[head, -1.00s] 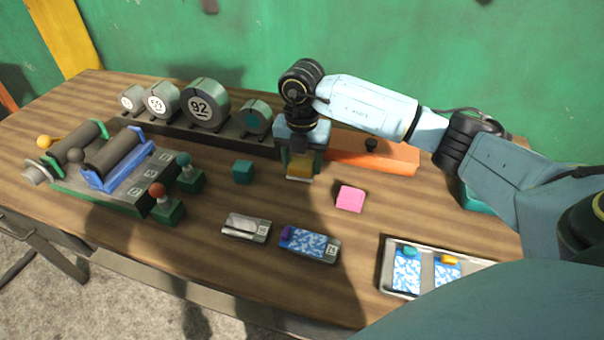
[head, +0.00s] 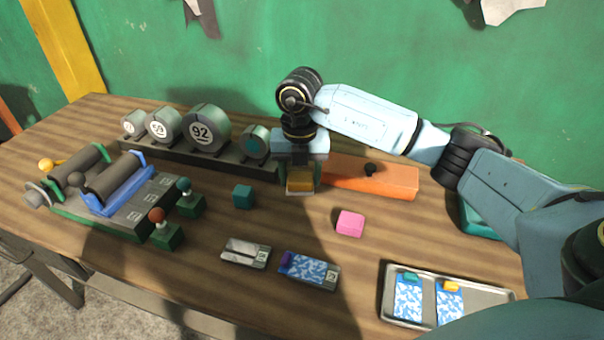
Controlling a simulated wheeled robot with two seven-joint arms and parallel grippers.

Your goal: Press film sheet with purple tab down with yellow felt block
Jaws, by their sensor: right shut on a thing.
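The film sheet with the purple tab, blue and white patterned (head: 310,268), lies on a grey plate near the table's front edge, its purple tab (head: 286,259) at the left end. My right gripper (head: 300,185) points down and is shut on the yellow felt block (head: 300,181), behind and above the film sheet's row and apart from it. The gripper hides part of the block. My left gripper is not in view.
A pink block (head: 350,223) and a teal block (head: 243,196) lie nearby. Another plate (head: 246,253) sits left of the film sheet. A metal tray (head: 476,291) holds two tabbed sheets. Rollers (head: 117,181), numbered discs (head: 207,128) and an orange bar (head: 385,181) stand around.

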